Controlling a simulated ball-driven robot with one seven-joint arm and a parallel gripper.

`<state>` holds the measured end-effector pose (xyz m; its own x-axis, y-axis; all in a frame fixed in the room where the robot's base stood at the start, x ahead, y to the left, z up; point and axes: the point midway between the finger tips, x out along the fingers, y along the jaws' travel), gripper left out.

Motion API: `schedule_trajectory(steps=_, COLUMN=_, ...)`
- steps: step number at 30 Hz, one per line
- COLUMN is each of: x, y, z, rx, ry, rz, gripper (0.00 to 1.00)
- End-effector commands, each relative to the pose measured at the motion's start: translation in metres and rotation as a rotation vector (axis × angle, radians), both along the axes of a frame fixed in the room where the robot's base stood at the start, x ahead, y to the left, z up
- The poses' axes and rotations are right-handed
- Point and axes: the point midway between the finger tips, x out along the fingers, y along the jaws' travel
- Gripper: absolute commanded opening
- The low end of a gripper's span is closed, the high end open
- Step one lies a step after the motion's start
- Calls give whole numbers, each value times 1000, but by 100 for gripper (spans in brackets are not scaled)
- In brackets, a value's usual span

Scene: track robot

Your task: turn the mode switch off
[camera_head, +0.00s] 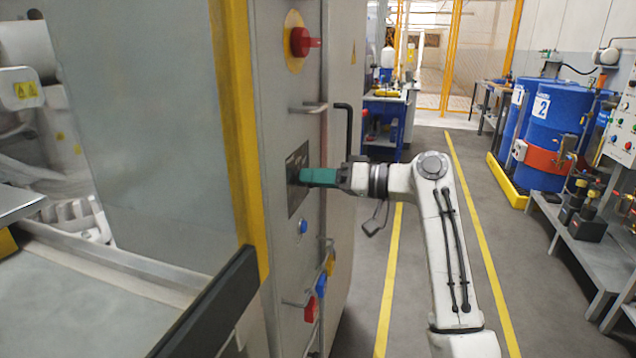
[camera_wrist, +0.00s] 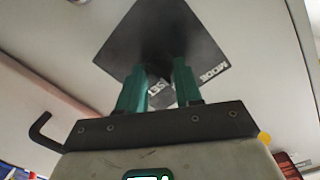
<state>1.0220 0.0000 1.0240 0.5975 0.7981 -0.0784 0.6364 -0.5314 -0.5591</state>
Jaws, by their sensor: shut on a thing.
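The mode switch's dark square plate (camera_head: 293,203) is on the grey cabinet's narrow front in the head view. In the wrist view the plate (camera_wrist: 160,40) appears as a diamond with the white letters MODE on it. My gripper (camera_head: 303,176), with green fingers, reaches the plate from the right. In the wrist view my gripper (camera_wrist: 159,76) has its fingers on either side of the small dark switch knob (camera_wrist: 158,71) and is shut on it. The fingers hide most of the knob, so its setting cannot be read.
A red knob (camera_head: 303,41) on a yellow disc is above the plate. A black handle (camera_head: 347,122) stands out near the wrist. Blue drums (camera_head: 555,125) stand far right, beyond clear floor.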

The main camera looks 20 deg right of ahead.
Motion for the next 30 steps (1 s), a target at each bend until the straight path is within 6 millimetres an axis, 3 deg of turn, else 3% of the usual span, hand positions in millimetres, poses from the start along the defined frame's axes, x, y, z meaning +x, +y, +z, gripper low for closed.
schedule_trajectory(steps=12, x=-1, y=1, z=-6, rx=-8, ry=5, rz=5, gripper=4)
schedule_trajectory(steps=13, x=-1, y=1, z=-6, rx=-8, ry=5, rz=5, gripper=35)
schedule_trajectory(steps=18, x=0, y=1, z=-4, rx=-7, ry=2, rz=3, gripper=52)
schedule_trajectory(steps=21, x=0, y=1, z=-3, rx=-6, ry=0, rz=2, gripper=60)
schedule_trajectory(steps=30, x=-2, y=-3, z=-1, rx=-4, ry=-3, rz=0, gripper=60)
